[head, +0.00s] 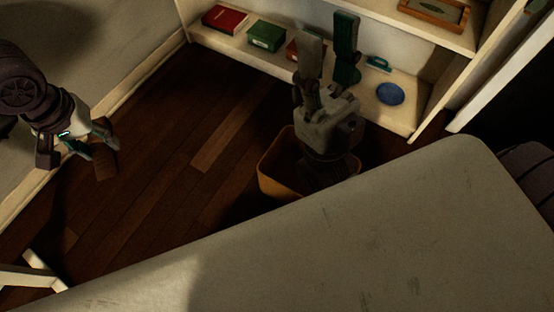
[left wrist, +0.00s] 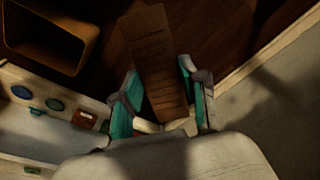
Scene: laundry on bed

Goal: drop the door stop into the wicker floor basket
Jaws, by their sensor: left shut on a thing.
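The door stop (head: 105,164) is a brown wooden wedge at the left of the head view. It also shows in the left wrist view (left wrist: 153,50), lying lengthwise between the fingers. My left gripper (head: 94,148) is shut on it and holds it over the floor near the left wall. The wicker floor basket (head: 274,172) is tan and stands on the floor right of the door stop, partly hidden by my right gripper and the bed. In the left wrist view the basket (left wrist: 82,48) is at the top left. My right gripper (head: 329,48) is open and empty, fingers upward, above the basket.
The pale bed (head: 330,245) fills the lower right. A shelf (head: 403,118) at the back holds a red box (head: 226,18), a green box (head: 266,36) and a blue dish (head: 390,93). Dark wooden floor (head: 185,165) between door stop and basket is clear.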

